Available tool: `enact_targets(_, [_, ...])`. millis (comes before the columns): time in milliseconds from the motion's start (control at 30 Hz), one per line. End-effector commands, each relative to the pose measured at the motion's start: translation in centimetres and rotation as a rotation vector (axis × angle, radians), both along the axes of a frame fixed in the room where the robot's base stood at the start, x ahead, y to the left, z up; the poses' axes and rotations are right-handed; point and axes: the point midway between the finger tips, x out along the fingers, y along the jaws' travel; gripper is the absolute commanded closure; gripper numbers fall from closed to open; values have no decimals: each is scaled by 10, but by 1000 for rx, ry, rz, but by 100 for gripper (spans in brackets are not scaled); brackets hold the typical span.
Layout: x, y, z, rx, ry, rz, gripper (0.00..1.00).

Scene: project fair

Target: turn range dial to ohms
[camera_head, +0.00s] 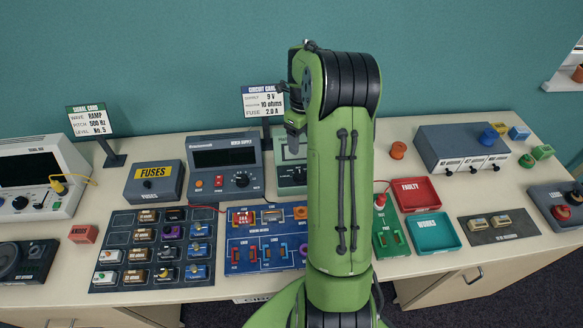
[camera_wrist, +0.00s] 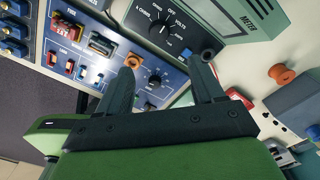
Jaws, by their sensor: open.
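The range dial (camera_wrist: 166,28) is a black round knob on the front of the green-grey meter (camera_wrist: 230,20), at the top of the wrist view. Words such as OFF and VOLTS are printed around it. A pale pointer mark shows on the knob, but the frame is too small to tell surely which word it points to. In the head view the meter (camera_head: 288,150) is mostly hidden behind my green arm. My gripper (camera_wrist: 160,66) is open and empty, its two dark fingers apart, with the dial beyond the fingertips and no visible contact.
A blue wiring board (camera_wrist: 110,60) with sockets and an orange knob lies left of the fingers. The power supply (camera_head: 224,163) stands left of the meter. An orange spool (camera_wrist: 281,74) and a red tray (camera_head: 416,194) are to the right. Several small modules fill the left board (camera_head: 120,233).

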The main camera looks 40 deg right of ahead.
Motion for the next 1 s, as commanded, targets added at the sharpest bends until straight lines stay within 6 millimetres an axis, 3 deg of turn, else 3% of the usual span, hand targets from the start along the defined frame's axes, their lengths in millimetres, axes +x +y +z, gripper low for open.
enact_targets(300, [-1,2,-82,5,6,6,33])
enact_targets(500, [0,2,-125,2,3,7,33])
enact_targets(667, [0,2,-141,1,1,7,33])
enact_targets(900, [1,2,-142,0,0,7,33])
enact_targets(1000, [0,2,-142,0,1,7,45])
